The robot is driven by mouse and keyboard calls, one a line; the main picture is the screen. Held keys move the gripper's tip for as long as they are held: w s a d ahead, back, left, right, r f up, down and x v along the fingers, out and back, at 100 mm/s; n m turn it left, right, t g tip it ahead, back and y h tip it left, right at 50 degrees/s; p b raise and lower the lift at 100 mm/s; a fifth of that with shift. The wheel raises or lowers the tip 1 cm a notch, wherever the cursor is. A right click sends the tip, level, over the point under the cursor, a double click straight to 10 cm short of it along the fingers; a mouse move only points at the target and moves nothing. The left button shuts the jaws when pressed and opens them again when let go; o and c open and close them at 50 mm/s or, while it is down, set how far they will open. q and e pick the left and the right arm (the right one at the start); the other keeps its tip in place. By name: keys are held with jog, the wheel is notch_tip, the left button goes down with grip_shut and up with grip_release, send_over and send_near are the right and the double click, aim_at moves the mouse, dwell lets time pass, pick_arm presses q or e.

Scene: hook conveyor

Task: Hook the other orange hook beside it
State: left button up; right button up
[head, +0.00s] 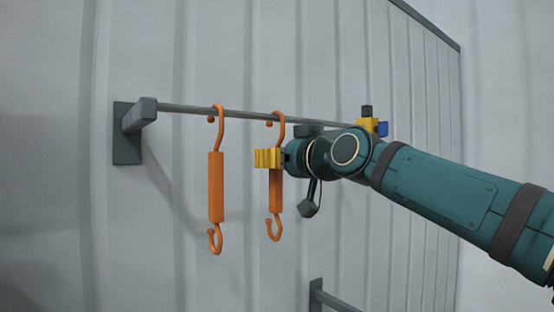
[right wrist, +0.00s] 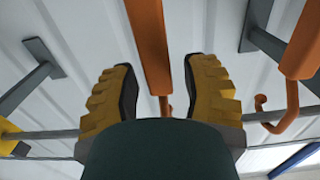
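Two orange hooks hang side by side from a grey rail (head: 175,107) on the wall in the head view. The left orange hook (head: 216,185) hangs free, with its top curl over the rail. The right orange hook (head: 276,196) hangs beside it, its top curl at the rail. My right gripper (head: 270,158) is at the upper body of the right hook. In the right wrist view my yellow fingers (right wrist: 162,75) stand apart on either side of an orange hook (right wrist: 150,40), with gaps visible. Another orange hook (right wrist: 304,45) is at the right there. My left gripper is not in view.
A grey wall bracket (head: 127,140) holds the rail's left end. A yellow, black and blue piece (head: 372,125) sits near the rail behind my right arm. A second bracket and bar (head: 318,296) show below. The rail left of the left hook is clear.

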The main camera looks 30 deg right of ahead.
jog(key=s, duration=1.2)
jog(key=shift+d, duration=0.45)
jog(key=shift+r, duration=0.1)
